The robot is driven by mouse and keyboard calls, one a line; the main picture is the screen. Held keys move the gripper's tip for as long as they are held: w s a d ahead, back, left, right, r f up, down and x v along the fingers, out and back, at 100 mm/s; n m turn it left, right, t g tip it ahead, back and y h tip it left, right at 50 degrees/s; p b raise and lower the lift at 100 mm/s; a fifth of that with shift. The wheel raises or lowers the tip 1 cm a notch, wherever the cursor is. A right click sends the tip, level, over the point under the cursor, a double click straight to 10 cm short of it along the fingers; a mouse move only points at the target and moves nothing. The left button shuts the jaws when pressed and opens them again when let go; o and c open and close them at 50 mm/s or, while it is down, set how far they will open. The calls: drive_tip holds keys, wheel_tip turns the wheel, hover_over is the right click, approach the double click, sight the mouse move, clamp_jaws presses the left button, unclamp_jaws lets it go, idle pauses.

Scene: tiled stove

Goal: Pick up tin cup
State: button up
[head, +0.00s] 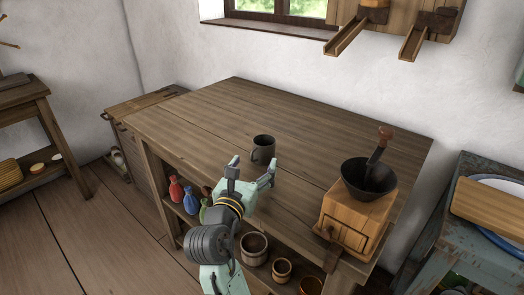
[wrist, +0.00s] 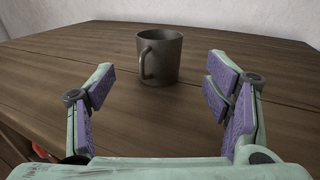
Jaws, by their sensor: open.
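The tin cup (head: 263,150) is dark grey and stands upright on the wooden table (head: 200,115), a little in from the front edge. In the wrist view the cup (wrist: 161,57) stands ahead of my gripper, with its handle on the left side. My gripper (head: 253,168) is at the table's front edge, just short of the cup. In the wrist view my gripper (wrist: 160,92) is open and empty, its two purple-padded fingers spread wide. The cup lies beyond the fingertips, roughly midway between them, apart from both.
A wooden coffee grinder (head: 357,205) with a dark bowl stands at the table's right end. Coloured bottles (head: 190,200) and pots (head: 254,248) stand on the shelf below. A blue side table (head: 455,240) is at right. The tabletop left of the cup is clear.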

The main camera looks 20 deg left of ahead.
sight(261, 151)
drive_tip(key=w, duration=0.3)
drive_tip(key=w+p, duration=0.1)
drive_tip(key=w, duration=0.5)
drive_tip(key=shift+w+a, duration=0.15)
drive_tip(key=shift+a, duration=0.1)
drive_tip(key=shift+c, duration=0.2)
drive_tip(key=c, duration=1.2)
